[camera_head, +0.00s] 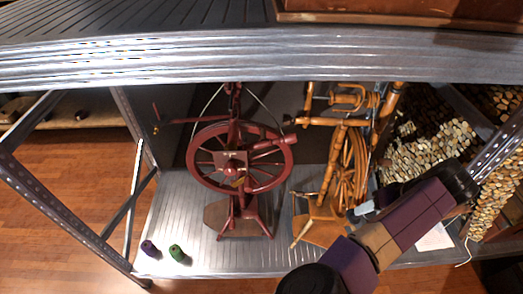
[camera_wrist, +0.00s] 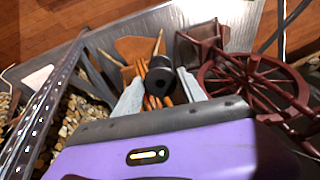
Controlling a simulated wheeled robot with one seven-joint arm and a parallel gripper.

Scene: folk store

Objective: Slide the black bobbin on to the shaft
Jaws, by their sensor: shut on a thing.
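The black bobbin (camera_wrist: 159,77) sits between the two grey fingers of my gripper (camera_wrist: 160,84) in the wrist view, its round end with a central hole visible. My gripper is shut on it. In the head view my gripper (camera_head: 366,207) is at the right, in front of the lower part of the orange wooden spinning wheel (camera_head: 355,160); the bobbin is hard to make out there. A red spinning wheel (camera_head: 240,157) stands left of it, also seen in the wrist view (camera_wrist: 250,80). I cannot tell which part is the shaft.
A purple bobbin (camera_head: 150,249) and a green bobbin (camera_head: 177,253) stand at the front left of the metal shelf (camera_head: 215,262). The upper shelf edge (camera_head: 230,62) spans above the wheels. Stacked cut logs (camera_head: 435,150) and a slotted post are at the right.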

